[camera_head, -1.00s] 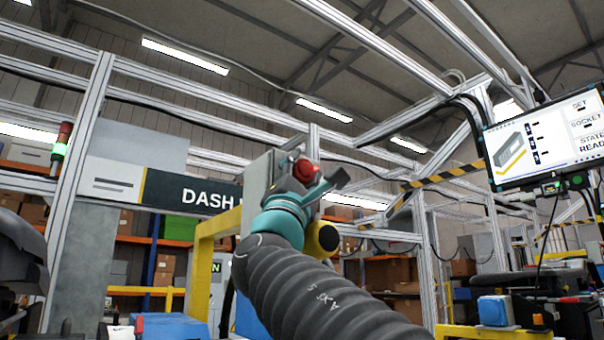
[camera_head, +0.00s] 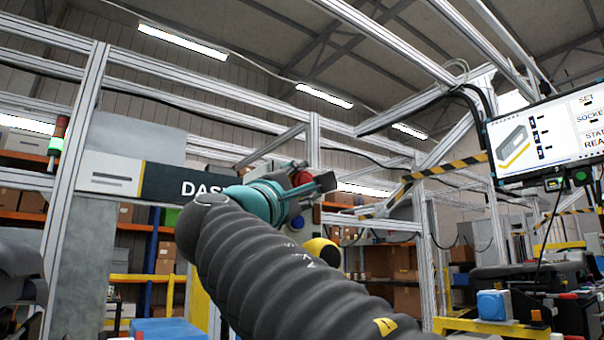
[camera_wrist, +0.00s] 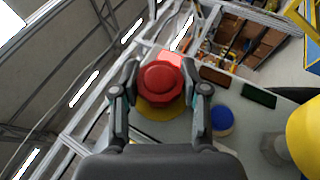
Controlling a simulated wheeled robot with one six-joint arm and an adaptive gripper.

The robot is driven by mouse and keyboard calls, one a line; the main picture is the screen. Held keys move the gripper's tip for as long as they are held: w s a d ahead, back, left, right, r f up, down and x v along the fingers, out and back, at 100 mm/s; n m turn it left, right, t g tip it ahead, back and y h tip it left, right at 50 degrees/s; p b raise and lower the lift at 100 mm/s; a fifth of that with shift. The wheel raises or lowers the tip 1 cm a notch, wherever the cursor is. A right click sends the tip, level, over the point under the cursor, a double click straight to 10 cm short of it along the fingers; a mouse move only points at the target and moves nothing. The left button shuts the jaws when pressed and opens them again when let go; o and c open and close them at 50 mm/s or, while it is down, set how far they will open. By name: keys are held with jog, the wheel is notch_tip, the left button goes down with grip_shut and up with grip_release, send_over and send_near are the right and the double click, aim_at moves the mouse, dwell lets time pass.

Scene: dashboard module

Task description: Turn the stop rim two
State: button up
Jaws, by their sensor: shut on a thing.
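The stop's red round head (camera_wrist: 162,84) sits in the middle of the wrist view, above a yellow disc (camera_wrist: 160,110) on a grey panel. My gripper (camera_wrist: 161,74) has one finger on each side of the red head and is shut on its rim. In the head view, the red head (camera_head: 302,178) shows only in part behind my gripper (camera_head: 318,184). The grey box under the stop is largely hidden there by my arm.
On the same panel are a blue round button (camera_wrist: 222,121), a dark green plate (camera_wrist: 258,95) and a dark red plate (camera_wrist: 214,75). A yellow rounded part (camera_wrist: 304,135) stands at the right. A screen (camera_head: 550,140) hangs at the right in the head view.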

jog(key=shift+m+g, duration=0.6)
jog(key=shift+g, duration=0.1)
jog(key=o, duration=1.2)
jog(key=v, duration=1.2)
jog(key=shift+s+r, duration=0.1)
jog(key=shift+r, duration=0.1)
jog(key=shift+d+y, duration=0.1)
jog(key=shift+y, duration=0.2)
